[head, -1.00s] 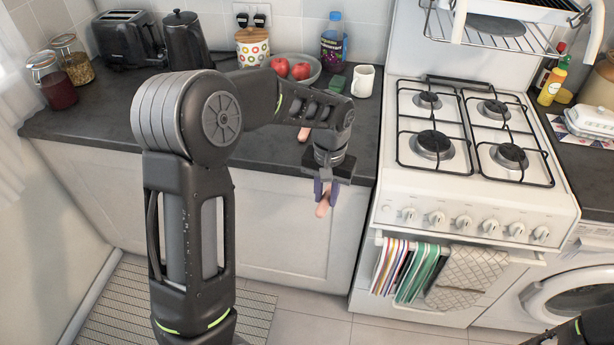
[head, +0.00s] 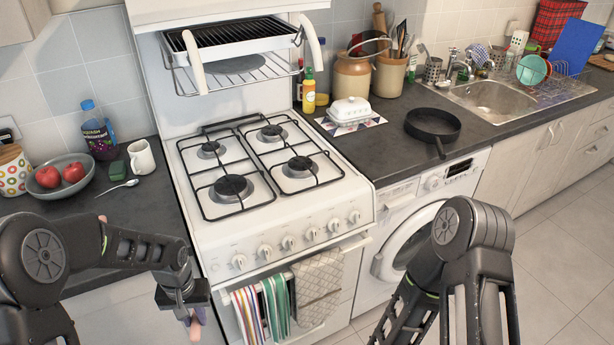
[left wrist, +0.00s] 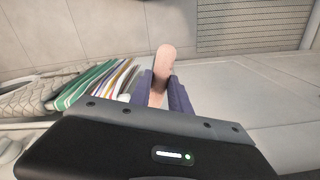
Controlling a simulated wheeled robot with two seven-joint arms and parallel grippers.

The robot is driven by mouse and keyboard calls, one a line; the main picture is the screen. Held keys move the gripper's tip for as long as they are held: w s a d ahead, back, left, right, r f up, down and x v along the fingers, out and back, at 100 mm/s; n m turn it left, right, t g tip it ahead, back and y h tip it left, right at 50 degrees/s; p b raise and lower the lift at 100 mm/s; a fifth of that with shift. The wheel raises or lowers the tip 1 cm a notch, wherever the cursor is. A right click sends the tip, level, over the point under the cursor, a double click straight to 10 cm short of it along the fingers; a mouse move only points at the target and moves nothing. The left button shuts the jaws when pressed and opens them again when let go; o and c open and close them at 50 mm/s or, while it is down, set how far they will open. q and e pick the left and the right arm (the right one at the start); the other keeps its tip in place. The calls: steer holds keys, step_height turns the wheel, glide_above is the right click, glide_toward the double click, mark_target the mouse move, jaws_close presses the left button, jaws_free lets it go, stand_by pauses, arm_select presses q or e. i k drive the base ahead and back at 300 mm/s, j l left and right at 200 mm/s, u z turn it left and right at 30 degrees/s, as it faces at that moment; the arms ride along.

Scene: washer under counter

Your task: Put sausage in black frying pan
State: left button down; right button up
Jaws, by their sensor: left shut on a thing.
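My left gripper (head: 190,320) is shut on a sausage (head: 195,331), low in front of the counter left of the stove. In the left wrist view the pinkish sausage (left wrist: 164,62) sticks out between the purple fingers of the gripper (left wrist: 160,95). The black frying pan (head: 433,124) stands on the counter right of the stove, above the washer, and looks empty. It is far to the right of my left gripper. A small pinkish bit (head: 103,218) shows on the left counter, mostly hidden by my left arm. My right arm is at the lower right; its gripper is out of frame.
The stove (head: 275,170) with raised burner grates stands between my left gripper and the pan. Towels (head: 262,305) hang on its front rail. A butter dish (head: 350,110) and bottles (head: 309,90) stand left of the pan. A sink (head: 495,97) lies to its right.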

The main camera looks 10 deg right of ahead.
mark_target(423, 128)
steer(key=i+l, duration=0.15)
steer(key=l, duration=0.4)
steer(key=i+l+z, duration=0.15)
steer(key=l, duration=0.4)
steer(key=i+l, duration=0.15)
steer(key=l, duration=0.4)
steer(key=i+l+z, duration=0.15)
steer(key=l, duration=0.4)
steer(key=i+l, duration=0.2)
steer(key=l, duration=0.3)
steer(key=i+l+z, duration=0.15)
steer(key=l, duration=0.4)
steer(key=i+l, duration=0.25)
steer(key=l, duration=0.2)
steer(key=i+l+z, duration=0.15)
steer(key=l, duration=0.35)
steer(key=i, duration=0.1)
